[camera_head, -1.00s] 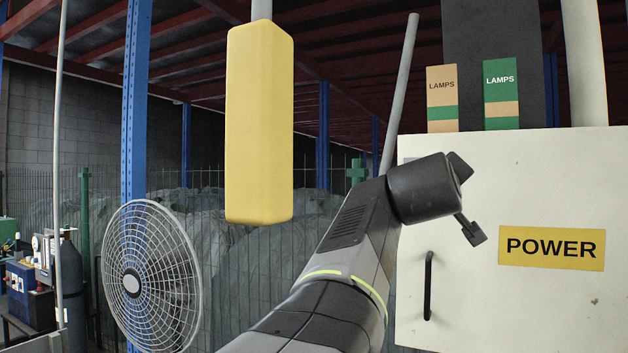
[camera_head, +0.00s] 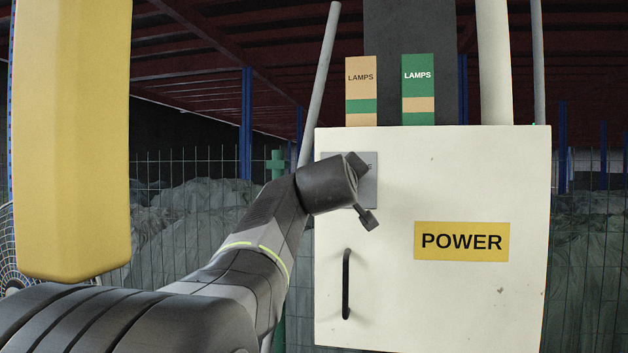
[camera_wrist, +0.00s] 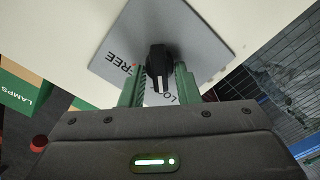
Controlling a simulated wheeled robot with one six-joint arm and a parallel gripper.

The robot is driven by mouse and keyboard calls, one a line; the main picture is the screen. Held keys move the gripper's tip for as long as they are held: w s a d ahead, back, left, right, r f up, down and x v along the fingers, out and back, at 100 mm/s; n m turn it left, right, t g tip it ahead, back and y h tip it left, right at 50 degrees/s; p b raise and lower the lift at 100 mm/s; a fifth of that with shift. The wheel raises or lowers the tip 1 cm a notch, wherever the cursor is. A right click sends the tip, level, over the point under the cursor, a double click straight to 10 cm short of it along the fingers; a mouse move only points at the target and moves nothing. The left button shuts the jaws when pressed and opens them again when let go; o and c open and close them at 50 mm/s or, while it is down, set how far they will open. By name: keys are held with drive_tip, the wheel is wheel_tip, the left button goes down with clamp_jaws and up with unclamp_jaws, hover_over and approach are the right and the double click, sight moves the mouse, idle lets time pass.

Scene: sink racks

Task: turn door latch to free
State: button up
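The door latch is a black knob (camera_wrist: 158,60) with a pale mark, on a grey plate (camera_wrist: 205,45) in the wrist view. The plate reads FREE left of the knob; a partly hidden word starting "LO" is below it. The pale mark points down in that view. My gripper (camera_wrist: 159,80) is open, with one green finger on each side of the knob; the right finger looks closer, and contact cannot be told. In the head view the plate (camera_head: 370,190) is at the cabinet door's upper left, and my wrist hides the knob.
The white cabinet (camera_head: 450,300) has a POWER sign (camera_head: 461,241) and a black door handle (camera_head: 346,285). Two LAMPS boxes (camera_head: 361,90) (camera_head: 418,90) stand on top. A yellow hanging block (camera_head: 70,140) is at left, near my arm in the picture.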

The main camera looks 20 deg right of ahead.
drive_tip(key=shift+m+b, duration=0.3)
drive_tip(key=shift+c, duration=0.3)
drive_tip(key=m+b, duration=0.2)
drive_tip(key=m, duration=0.3)
drive_tip(key=m+b, duration=0.2)
drive_tip(key=m, duration=0.4)
drive_tip(key=m+b, duration=0.2)
drive_tip(key=m, duration=0.4)
drive_tip(key=shift+s+d+b, duration=0.2)
drive_tip(key=shift+d+b, duration=0.1)
drive_tip(key=shift+b, duration=0.05)
drive_tip(key=o, duration=1)
drive_tip(key=shift+c, duration=0.2)
drive_tip(key=shift+s, duration=0.1)
